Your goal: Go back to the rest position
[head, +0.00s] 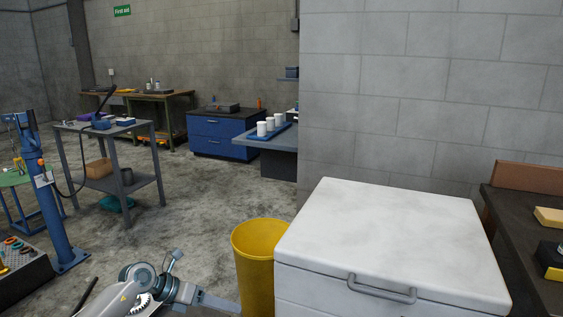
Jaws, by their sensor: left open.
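My left arm comes in at the bottom of the head view, and its gripper (218,301) points right, low in front of the yellow bin. It is open, and I see nothing between its fingers. Part of the arm is cut off by the bottom edge. My right gripper is not in view.
A yellow bin (258,262) stands beside the white chest (395,235) with a grey handle. A dark bench (535,285) is at the right. A blue post (48,205) and grey cart (110,150) stand left. Open concrete floor (195,215) lies between.

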